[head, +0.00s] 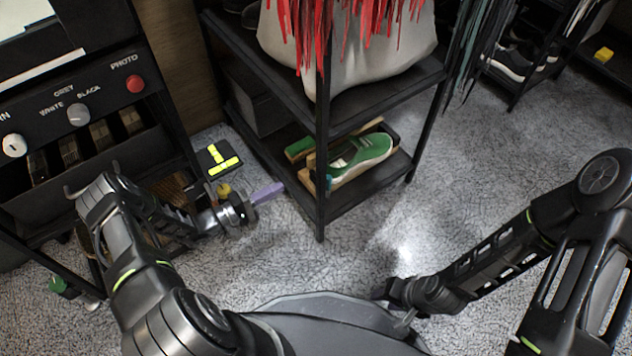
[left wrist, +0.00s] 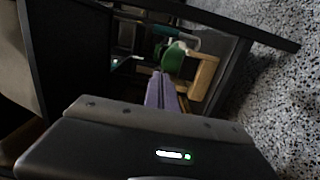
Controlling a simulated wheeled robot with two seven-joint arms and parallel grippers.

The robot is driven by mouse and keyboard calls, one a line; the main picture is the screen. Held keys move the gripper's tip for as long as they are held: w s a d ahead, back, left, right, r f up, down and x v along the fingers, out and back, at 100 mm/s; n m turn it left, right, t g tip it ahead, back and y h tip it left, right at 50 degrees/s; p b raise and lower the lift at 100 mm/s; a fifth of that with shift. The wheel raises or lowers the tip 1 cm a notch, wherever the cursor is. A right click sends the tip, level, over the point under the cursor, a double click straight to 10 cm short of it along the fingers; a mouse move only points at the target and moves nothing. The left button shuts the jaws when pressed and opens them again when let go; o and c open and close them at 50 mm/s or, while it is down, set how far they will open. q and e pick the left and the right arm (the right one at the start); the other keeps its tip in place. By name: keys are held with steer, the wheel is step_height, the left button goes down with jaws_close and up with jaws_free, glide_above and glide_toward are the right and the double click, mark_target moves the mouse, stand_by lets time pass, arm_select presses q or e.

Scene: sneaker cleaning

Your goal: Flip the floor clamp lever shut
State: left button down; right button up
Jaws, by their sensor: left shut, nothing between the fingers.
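A black plate with bright yellow bars (head: 220,158) lies on the floor between the cabinet and the rack; it may be the floor clamp, but I cannot make out a lever for certain. A small yellow knob (head: 224,189) shows just behind my left wrist. My left gripper (head: 270,192) is shut and empty, its purple fingers pointing right toward the rack's lower shelf, in front of the plate. The fingers (left wrist: 162,92) also show closed together in the left wrist view. My right gripper (head: 403,324) is low at the front, partly hidden; its finger state is unclear.
A black rack (head: 318,180) holds a green shoe (head: 362,158) beside wooden pieces on its lower shelf. Its front post stands just right of my left gripper. A cabinet with knobs (head: 78,114) is at left. Speckled floor at the centre right is clear.

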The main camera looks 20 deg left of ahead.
arm_select(q)
steer(key=w+d+b, duration=0.4)
steer(key=w+d, duration=0.1)
steer(key=d, duration=0.5)
steer(key=shift+w+d, duration=0.2)
steer(key=shift+w, duration=0.05)
steer(key=p, duration=0.1)
steer(key=s+d+m+p, duration=0.1)
steer(key=shift+s+d+r+m+p, duration=0.2)
steer(key=shift+d+r+m+p, duration=0.1)
steer(key=shift+p, duration=0.1)
steer(key=shift+a, duration=0.1)
